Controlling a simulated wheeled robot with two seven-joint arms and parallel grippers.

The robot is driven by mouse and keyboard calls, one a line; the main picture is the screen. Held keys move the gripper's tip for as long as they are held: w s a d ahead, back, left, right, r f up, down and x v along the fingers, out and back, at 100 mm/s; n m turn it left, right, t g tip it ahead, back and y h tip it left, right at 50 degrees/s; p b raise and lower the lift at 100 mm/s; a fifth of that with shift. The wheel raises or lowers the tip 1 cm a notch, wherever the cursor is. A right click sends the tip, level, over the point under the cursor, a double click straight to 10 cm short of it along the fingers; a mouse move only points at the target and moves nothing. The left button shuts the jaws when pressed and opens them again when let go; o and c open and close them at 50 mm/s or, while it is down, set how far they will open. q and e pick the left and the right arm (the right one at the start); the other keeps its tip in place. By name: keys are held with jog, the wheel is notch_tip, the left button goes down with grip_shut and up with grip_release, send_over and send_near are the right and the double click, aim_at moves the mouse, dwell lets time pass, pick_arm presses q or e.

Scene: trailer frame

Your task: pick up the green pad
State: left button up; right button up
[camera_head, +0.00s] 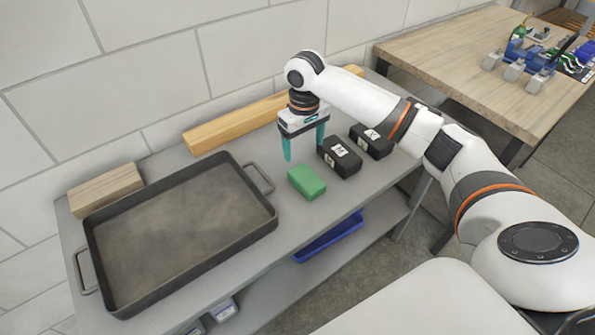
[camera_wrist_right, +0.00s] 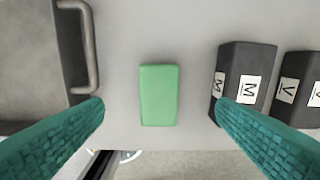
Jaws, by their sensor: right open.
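The green pad (camera_head: 307,181) lies flat on the grey bench top, between the dark tray and the black blocks. In the right wrist view the green pad (camera_wrist_right: 159,95) is near the middle, between and beyond the two teal fingers. My right gripper (camera_head: 304,146) points down above the bench, just behind the pad in the head view. It is open and empty, and its fingers also show in the right wrist view (camera_wrist_right: 160,130). It does not touch the pad. My left gripper is not in view.
A dark metal tray (camera_head: 262,218) with handles fills the left of the bench. A black block marked M (camera_head: 340,157) and another marked V (camera_head: 371,142) lie right of the pad. A long wooden bar (camera_head: 235,124) lies along the wall. A blue bin (camera_head: 330,237) is below.

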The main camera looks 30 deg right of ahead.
send_over(305, 175)
notch_tip(305, 175, down, 5)
jog(key=shift+s+d+r, duration=0.1)
jog(key=shift+f, duration=0.4)
jog(key=shift+w+f, duration=0.2)
jog(key=shift+f, duration=0.1)
notch_tip(305, 175, down, 4)
jog(key=shift+s+f+p, duration=0.15)
jog(key=shift+p, duration=0.45)
jog(key=shift+f, duration=0.35)
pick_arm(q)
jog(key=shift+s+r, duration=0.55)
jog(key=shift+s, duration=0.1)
pick_arm(e)
jog(key=c, duration=1.1)
jog(key=shift+r, duration=0.1)
pick_arm(q)
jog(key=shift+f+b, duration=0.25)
jog(key=shift+b, duration=0.05)
pick_arm(e)
notch_tip(305, 175, up, 10)
